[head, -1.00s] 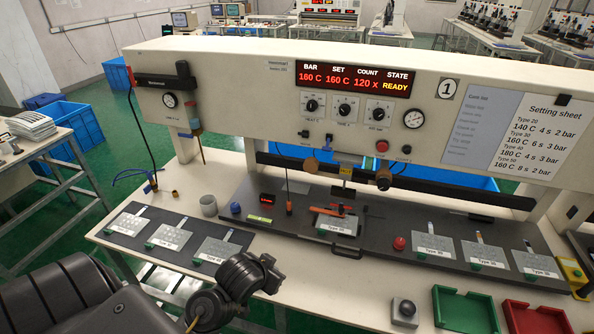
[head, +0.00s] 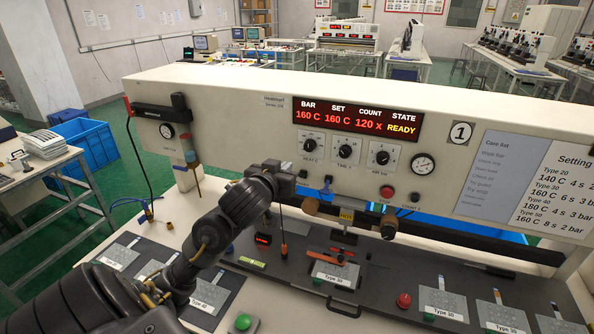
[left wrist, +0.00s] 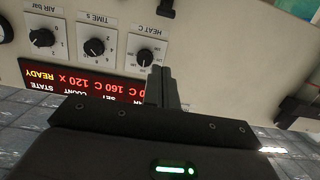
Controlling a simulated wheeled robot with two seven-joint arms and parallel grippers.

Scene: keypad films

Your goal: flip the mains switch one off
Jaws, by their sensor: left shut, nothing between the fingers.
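A small black switch (head: 303,173) sits on the front of the cream press, below the leftmost knob. I take it to be the mains switch, but its label is unreadable. The blue switch (head: 327,183) is to its right. My left gripper (head: 288,178) is shut and empty, raised at the press front just left of the black switch. In the left wrist view the shut fingers (left wrist: 160,88) point up the picture, and a black switch part (left wrist: 166,6) shows at the top edge beyond them. Contact cannot be told. My right gripper is not in view.
The press panel has a red display (head: 356,120) reading READY, three black knobs (head: 345,152), a gauge (head: 423,164) and a red button (head: 387,193). A Type 30 plate (head: 335,272) lies below on the dark bed. Wooden-looking handles hang under the panel.

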